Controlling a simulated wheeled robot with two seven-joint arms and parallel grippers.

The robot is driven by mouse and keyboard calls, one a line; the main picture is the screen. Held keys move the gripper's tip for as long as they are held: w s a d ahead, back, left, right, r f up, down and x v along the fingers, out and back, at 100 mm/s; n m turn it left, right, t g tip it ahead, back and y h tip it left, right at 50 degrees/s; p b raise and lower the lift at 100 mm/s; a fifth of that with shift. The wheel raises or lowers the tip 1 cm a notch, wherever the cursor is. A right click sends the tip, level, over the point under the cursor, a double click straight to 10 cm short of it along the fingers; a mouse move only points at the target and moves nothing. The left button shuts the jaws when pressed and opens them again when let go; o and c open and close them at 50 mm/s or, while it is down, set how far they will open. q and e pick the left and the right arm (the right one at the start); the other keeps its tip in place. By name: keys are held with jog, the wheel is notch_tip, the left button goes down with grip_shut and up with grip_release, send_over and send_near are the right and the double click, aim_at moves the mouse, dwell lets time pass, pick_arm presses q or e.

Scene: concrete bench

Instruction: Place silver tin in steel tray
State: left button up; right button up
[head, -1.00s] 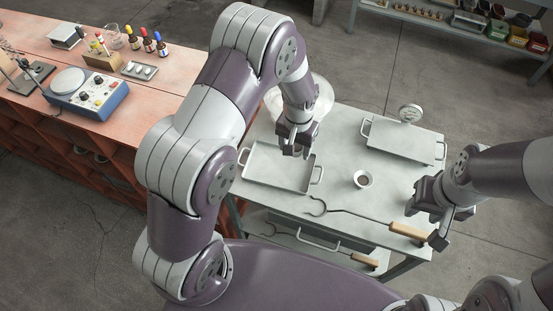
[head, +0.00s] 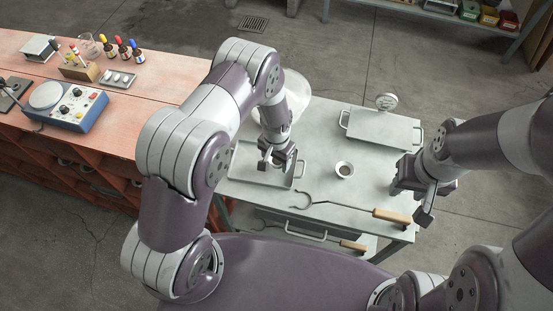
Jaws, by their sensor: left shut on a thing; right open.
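The steel tray (head: 249,178) is a shallow grey tray with side handles at the left of the grey table. My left gripper (head: 276,164) is over its back right part, pointing down, and hides some of the tray. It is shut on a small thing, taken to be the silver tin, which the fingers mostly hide. I cannot tell whether it touches the tray floor. My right gripper (head: 414,200) is open and empty at the right edge of the table, near a wooden handle.
A hooked metal tool with a wooden handle (head: 391,216) lies in front. An orange bench (head: 150,85) stands left.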

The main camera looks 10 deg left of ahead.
pick_arm(q)
jog(key=shift+f, duration=0.6)
jog(key=shift+w+f, duration=0.15)
jog(key=shift+f, duration=0.2)
jog(key=o, duration=1)
jog(key=shift+o, duration=0.2)
